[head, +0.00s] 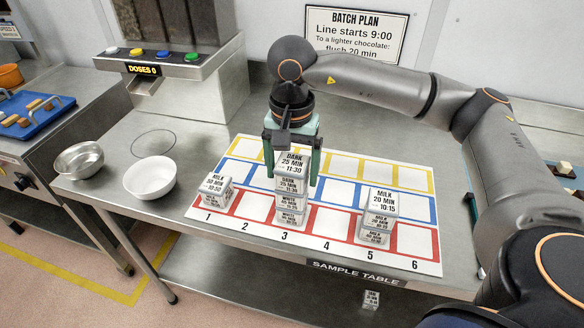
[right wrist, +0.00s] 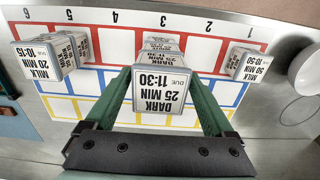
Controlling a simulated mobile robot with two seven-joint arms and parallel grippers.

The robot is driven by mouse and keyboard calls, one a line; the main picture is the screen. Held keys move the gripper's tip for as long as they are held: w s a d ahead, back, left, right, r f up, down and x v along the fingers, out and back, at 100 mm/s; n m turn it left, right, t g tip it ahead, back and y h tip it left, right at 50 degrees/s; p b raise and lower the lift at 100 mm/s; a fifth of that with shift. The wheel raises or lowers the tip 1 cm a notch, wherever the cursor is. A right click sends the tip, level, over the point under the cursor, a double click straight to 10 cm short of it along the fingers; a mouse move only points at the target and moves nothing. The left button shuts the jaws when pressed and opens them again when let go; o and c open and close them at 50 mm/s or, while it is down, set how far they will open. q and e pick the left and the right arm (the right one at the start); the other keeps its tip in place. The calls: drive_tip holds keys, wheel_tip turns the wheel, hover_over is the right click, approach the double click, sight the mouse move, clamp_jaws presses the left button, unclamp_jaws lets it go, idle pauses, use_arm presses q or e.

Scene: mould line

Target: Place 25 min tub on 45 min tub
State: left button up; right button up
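The dark 25 min tub (head: 291,163), labelled 11:30, is the top of a stack in column 3 of the mat. It also shows upright in the right wrist view (right wrist: 160,95). Beneath it are tubs with white labels; the lower white tub (head: 291,218) seems to read 45 min, but the print is small. My right gripper (head: 292,180) points down over the stack, with one green finger on each side of the dark tub. Slim gaps show between fingers and tub, so it is open around it. My left gripper is not in view.
The numbered mat (head: 420,255) lies on the steel table. A white bowl (head: 154,178) and metal bowl (head: 79,160) stand left. A small tub (head: 371,299) is on the lower shelf.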

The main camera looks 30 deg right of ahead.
sight(292, 164)
drive_tip(key=shift+o, duration=0.7)
drive_tip(key=shift+r, duration=0.2)
wheel_tip(292, 164, up, 11)
drive_tip(key=shift+f+p, duration=0.1)
drive_tip(key=shift+p, duration=0.35)
drive_tip(key=shift+r, duration=0.6)
